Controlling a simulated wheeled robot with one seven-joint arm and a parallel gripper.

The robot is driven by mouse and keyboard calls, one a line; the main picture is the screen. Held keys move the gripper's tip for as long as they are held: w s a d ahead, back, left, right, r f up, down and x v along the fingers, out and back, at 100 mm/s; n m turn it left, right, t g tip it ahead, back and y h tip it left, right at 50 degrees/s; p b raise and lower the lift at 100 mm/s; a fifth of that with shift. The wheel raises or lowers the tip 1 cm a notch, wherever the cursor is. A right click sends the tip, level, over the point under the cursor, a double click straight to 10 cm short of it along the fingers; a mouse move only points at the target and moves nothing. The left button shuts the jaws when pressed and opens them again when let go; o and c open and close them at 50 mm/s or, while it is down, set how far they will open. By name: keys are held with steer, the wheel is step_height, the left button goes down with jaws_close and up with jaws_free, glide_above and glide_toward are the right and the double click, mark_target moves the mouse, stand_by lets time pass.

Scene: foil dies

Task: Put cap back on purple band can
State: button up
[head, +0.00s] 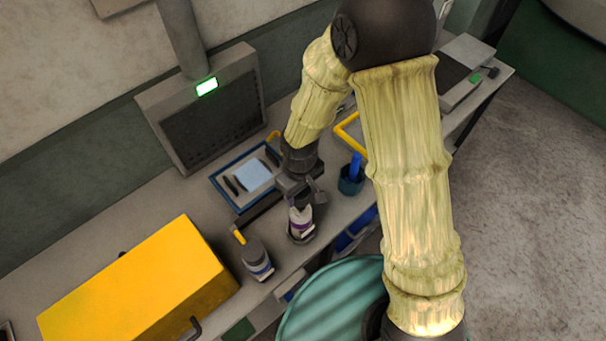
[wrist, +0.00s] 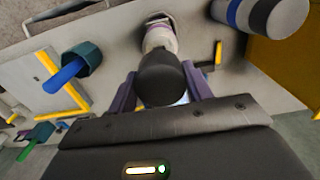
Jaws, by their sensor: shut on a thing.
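The purple band can (head: 301,222) stands upright on the bench, its base in a dark round recess or holder. It is white with a purple band; its upper part also shows in the wrist view (wrist: 160,40). My gripper (head: 300,196) is right above the can, pointing down. In the wrist view my gripper (wrist: 161,92) is shut on a black cap (wrist: 160,78), held between its two purplish fingers. The cap lies in line with the can's top and hides part of it. I cannot tell whether cap and can touch.
A dark-capped can with a blue band (head: 257,260) stands left of the purple band can. A yellow box (head: 140,285) is at the left. A blue-rimmed tray (head: 225,188) lies behind. A teal cup (head: 350,183) with a blue handle stands to the right. The bench's front edge is near.

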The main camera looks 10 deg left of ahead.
mark_target(301, 204)
steer(key=shift+w, duration=0.1)
steer(key=shift+s, duration=0.2)
steer(key=shift+w+f, duration=0.1)
steer(key=shift+f, duration=0.05)
steer(key=shift+f+b, duration=2.65)
steer(key=shift+f, duration=0.4)
steer(key=shift+f+b, duration=0.15)
steer(key=shift+b, duration=0.2)
stand_by(0.5)
steer(key=o, duration=1.6)
steer(key=shift+c, duration=0.2)
